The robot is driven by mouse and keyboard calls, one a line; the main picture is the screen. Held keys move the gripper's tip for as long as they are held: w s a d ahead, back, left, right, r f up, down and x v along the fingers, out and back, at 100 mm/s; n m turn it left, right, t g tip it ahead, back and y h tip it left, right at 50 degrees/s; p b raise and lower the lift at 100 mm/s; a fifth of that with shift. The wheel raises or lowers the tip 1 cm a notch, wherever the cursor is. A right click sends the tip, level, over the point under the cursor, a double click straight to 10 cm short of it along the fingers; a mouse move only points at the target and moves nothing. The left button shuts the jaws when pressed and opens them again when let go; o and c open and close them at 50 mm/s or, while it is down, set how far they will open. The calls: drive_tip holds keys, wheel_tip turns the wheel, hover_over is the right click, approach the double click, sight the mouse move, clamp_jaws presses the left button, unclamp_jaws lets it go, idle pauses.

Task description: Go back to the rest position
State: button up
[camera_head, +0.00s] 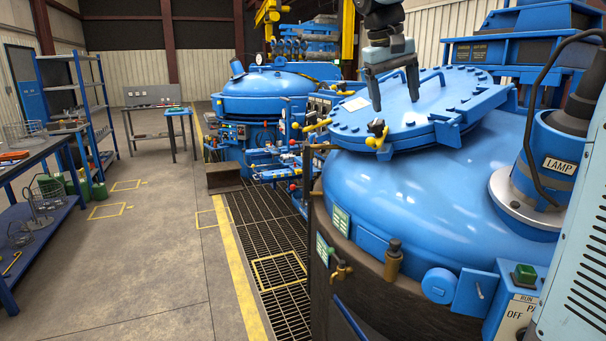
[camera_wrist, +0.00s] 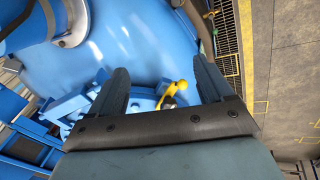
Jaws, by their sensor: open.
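My gripper (camera_head: 393,88) hangs at the upper middle of the head view, in front of the bolted blue lid (camera_head: 440,107) of the near furnace. Its two dark fingers are apart with nothing between them. In the wrist view my gripper (camera_wrist: 162,85) shows both fingers spread over the blue furnace dome (camera_wrist: 150,45). A yellow-handled valve (camera_wrist: 177,88) shows between and beyond the fingers there. I cannot tell the exact gap between the fingers and the lid. The same kind of yellow-handled valve (camera_head: 377,134) is at the lid's front edge in the head view.
A lamp housing (camera_head: 556,155) and a light-blue cabinet (camera_head: 580,260) stand close on the right. A second blue furnace (camera_head: 262,97) is behind. A floor grating (camera_head: 283,270) runs along the near furnace. Shelves (camera_head: 78,100) and a workbench (camera_head: 35,152) line the left; the floor (camera_head: 160,250) between is clear.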

drive_tip(key=s+d+f+t+y, duration=0.1)
drive_tip(key=s+d+f, duration=0.1)
drive_tip(key=s+f, duration=0.7)
drive_tip(key=s+d+f+m+t+y, duration=0.1)
drive_tip(key=s+d+f+t+y, duration=0.1)
drive_tip(key=s+f, duration=0.8)
drive_tip(key=s, duration=0.5)
drive_tip(key=shift+s, duration=0.35)
drive_tip(key=shift+f, duration=0.1)
drive_tip(key=shift+c, duration=0.3)
